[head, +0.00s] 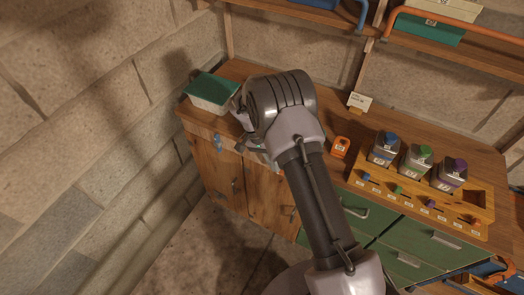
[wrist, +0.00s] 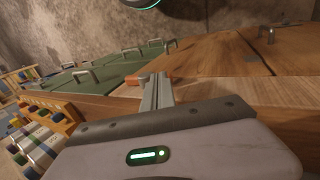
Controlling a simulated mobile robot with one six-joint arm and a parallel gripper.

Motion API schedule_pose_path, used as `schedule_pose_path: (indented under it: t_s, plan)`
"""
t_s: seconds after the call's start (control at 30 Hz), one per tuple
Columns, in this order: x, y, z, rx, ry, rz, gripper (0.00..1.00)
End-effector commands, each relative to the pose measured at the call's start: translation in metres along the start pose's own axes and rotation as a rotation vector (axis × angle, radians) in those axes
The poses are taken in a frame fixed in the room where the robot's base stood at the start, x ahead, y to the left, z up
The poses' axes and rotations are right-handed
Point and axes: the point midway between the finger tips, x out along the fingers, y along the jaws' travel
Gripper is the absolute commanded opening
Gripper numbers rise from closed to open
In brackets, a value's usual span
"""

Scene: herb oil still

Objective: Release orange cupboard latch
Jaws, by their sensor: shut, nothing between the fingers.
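The wooden cupboard (head: 271,195) is under the left part of the counter, with two doors and metal handles. My gripper (head: 254,146) is shut and empty at the counter's front edge, above the right door. In the wrist view its closed fingers (wrist: 157,90) reach toward the cupboard top. A small orange piece (wrist: 133,80), which looks like the orange latch, shows just left of the fingertips. I cannot tell whether they touch it. In the head view my arm hides that spot. A blue latch (head: 217,142) sits at the top of the left door.
An orange tag-like object (head: 340,147) is on the counter right of my arm. A wooden rack (head: 479,210) holds capped containers farther right. A green-lidded box (head: 211,92) stands at the left end. Green drawers (head: 418,250) are below; shelves hang above.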

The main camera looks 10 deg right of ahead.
Motion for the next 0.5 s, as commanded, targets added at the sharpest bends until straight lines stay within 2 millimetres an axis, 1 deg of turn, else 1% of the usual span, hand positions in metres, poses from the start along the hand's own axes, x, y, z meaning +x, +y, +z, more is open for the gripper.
schedule_pose_path:
  t_s: [0.03, 0.07, 0.1, 0.17, 0.3, 0.4, 0.5]
  plan:
    - [-0.018, 0.009, -0.003, 0.003, 0.005, -0.004, 0.0]
    - [-0.026, 0.013, -0.004, 0.005, 0.007, -0.006, 0.0]
    - [-0.032, 0.012, -0.006, 0.005, 0.01, -0.006, 0.0]
    - [-0.04, -0.003, -0.006, 0.002, 0.012, -0.007, 0.0]
    - [-0.063, -0.028, -0.007, 0.006, 0.011, -0.007, 0.0]
    - [-0.076, -0.042, -0.007, 0.006, 0.012, -0.007, 0.0]
    - [-0.086, -0.052, -0.008, 0.007, 0.012, -0.006, 0.0]
